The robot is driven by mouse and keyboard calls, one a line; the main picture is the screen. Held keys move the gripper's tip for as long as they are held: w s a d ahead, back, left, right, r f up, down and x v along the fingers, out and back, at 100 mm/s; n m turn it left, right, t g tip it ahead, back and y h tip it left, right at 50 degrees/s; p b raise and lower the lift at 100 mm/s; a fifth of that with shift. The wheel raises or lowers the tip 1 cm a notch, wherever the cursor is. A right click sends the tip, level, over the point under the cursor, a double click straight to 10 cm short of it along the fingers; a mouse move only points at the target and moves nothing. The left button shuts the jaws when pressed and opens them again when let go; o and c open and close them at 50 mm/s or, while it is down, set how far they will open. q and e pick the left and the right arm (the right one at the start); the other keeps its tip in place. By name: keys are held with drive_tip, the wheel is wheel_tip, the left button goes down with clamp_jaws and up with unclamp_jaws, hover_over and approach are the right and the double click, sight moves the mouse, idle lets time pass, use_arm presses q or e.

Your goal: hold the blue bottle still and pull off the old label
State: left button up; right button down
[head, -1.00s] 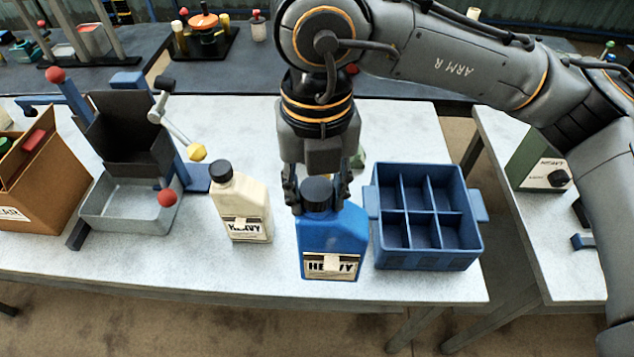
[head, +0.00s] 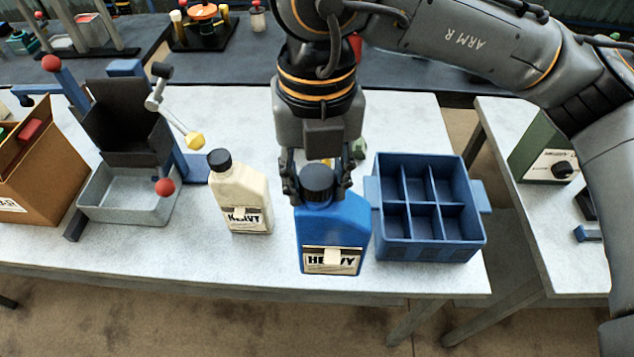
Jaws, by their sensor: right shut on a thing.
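The blue bottle (head: 332,228) stands upright on the pale table near its front edge. It has a dark cap (head: 317,183). Its label (head: 332,261) reads HEAVY, partly covered by a small pale tab or patch, and sits low on the front. My right gripper (head: 318,190) comes down from above, with its fingers on both sides of the bottle's neck, shut on the bottle just below the cap. My left gripper is not in view.
A cream bottle (head: 240,195) labelled HEAVY stands to the left. A blue divided crate (head: 427,250) stands close on the right. A metal tray (head: 128,208) with a lever device and a cardboard box (head: 50,195) are further left. Bare table lies in front.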

drive_tip(key=w, duration=1.3)
drive_tip(key=shift+a, duration=0.25)
idle(1.5)
drive_tip(key=shift+s+f+b, duration=0.1)
drive_tip(key=shift+b, duration=0.2)
wheel_tip(320, 180, down, 13)
drive_tip(key=b, duration=1)
drive_tip(key=shift+b, duration=0.35)
idle(1.8)
drive_tip(key=shift+r, duration=0.2)
